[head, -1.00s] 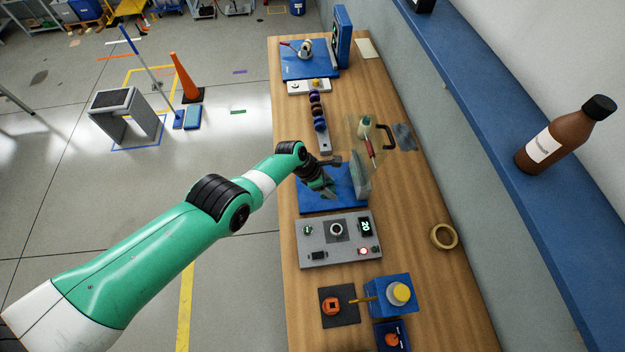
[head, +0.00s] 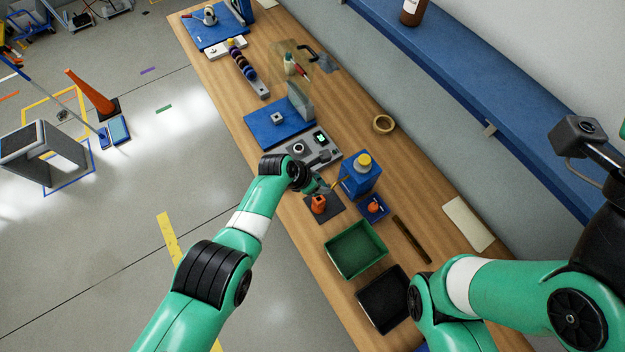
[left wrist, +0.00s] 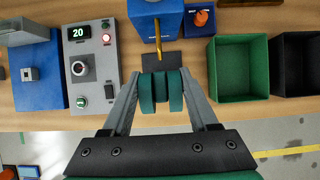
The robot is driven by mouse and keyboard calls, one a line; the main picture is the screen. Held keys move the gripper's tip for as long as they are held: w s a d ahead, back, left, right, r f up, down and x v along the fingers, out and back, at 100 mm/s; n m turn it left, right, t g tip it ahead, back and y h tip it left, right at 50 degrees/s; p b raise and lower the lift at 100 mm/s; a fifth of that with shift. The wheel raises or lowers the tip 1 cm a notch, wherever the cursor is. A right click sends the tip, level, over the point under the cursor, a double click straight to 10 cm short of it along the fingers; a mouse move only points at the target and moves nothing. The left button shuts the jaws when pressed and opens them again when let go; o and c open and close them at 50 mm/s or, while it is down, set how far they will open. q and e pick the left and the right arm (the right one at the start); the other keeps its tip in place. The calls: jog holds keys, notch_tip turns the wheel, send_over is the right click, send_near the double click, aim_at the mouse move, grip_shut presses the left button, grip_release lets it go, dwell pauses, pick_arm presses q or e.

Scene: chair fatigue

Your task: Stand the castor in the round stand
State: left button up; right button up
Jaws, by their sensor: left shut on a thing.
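In the head view my left gripper (head: 324,188) is over the bench near the dark mat, beside the blue box; the castor is too small to make out clearly there. A round, pale ring with a dark centre (left wrist: 79,68), possibly the round stand, is on the grey console to the left of the castor, apart from it. This ring also shows in the head view (head: 299,149). My right gripper's fingers are not visible.
A blue box (head: 361,181) with a yellow cap has a brass spout toward the dark mat (left wrist: 160,60). Green (head: 357,249) and black (head: 386,300) bins stand nearer. The blue plate (head: 266,132) lies beyond the console.

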pick_arm(q)
jog(key=shift+f, duration=0.1)
notch_tip(320, 180, down, 6)
jog(key=b, duration=0.6)
dwell(1.4)
jog(key=shift+f+b, duration=0.3)
jog(key=shift+b, duration=0.1)
jog(key=shift+f+b, duration=1.25)
jog(key=o, duration=1.3)
jog(key=shift+o, duration=0.2)
jog(key=shift+r, duration=0.1)
